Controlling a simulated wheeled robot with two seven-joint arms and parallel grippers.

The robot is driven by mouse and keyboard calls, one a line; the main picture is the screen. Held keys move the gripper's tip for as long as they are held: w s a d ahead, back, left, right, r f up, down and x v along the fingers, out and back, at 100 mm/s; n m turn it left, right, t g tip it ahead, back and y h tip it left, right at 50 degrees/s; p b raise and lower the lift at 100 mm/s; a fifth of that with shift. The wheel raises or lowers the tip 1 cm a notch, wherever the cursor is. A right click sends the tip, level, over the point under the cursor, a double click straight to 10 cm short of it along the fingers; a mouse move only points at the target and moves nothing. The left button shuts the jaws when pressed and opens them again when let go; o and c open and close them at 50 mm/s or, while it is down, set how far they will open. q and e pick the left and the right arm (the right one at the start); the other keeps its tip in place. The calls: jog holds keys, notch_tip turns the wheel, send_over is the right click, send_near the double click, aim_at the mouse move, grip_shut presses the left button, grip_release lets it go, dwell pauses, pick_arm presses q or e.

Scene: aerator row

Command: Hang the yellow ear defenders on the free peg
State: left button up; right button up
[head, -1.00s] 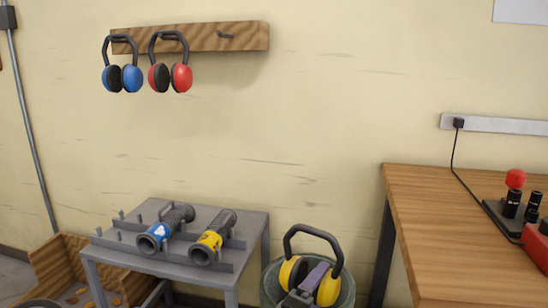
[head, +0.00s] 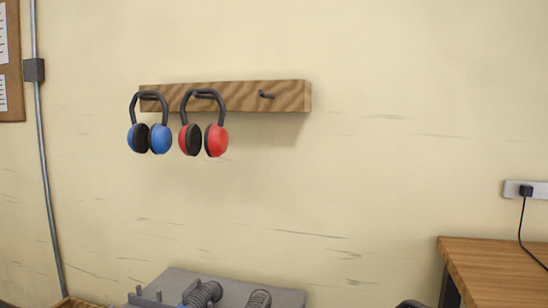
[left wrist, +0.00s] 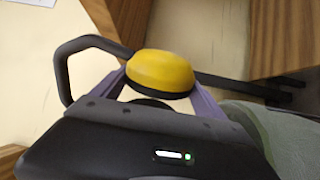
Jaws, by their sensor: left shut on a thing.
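The yellow ear defenders (left wrist: 160,70) show in the left wrist view, with one yellow cup between the purple fingers and the dark headband (left wrist: 66,62) reaching out to the left. My left gripper (left wrist: 157,82) is shut on them. In the head view only a dark tip (head: 410,303) shows at the bottom edge, perhaps the headband; the gripper is out of that view. The free peg (head: 266,94) is at the right end of the wooden rail (head: 292,97) on the wall. My right gripper is not in view.
Blue ear defenders (head: 150,138) and red ear defenders (head: 215,140) hang on the other pegs, left of the free one. A wooden bench (head: 490,262) is at the right. The wall between is clear.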

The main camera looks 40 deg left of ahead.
pick_arm(q)
jog(key=shift+n+y, duration=0.6)
jog(key=shift+y, duration=0.1)
jog(key=w+a+r+p, duration=0.1)
jog(key=a+r+p, duration=0.1)
jog(key=w+a+r+p, duration=0.1)
jog(key=a+r+p, duration=0.1)
jog(key=p, duration=0.1)
jog(key=w+a+r+p, duration=0.1)
jog(key=a+r+p, duration=0.1)
jog(key=p, duration=0.1)
jog(key=shift+w+r, duration=0.1)
jog(key=s+a+r+n+y+p, duration=0.2)
jog(key=a+r+n+y+p, duration=0.2)
jog(key=a+r+p, duration=0.5)
jog(key=s+a+r+n+y+p, duration=0.2)
jog(key=a+r+p, duration=0.6)
jog(key=a+r, duration=1.3)
notch_tip(320, 180, up, 9)
jog(key=n+y, duration=0.2)
jog(key=y, duration=0.1)
jog(key=shift+a+r+y+p, duration=0.2)
jog(key=shift+a+y+p, duration=0.1)
jog(key=shift+a+p, duration=0.1)
jog(key=shift+w, duration=0.15)
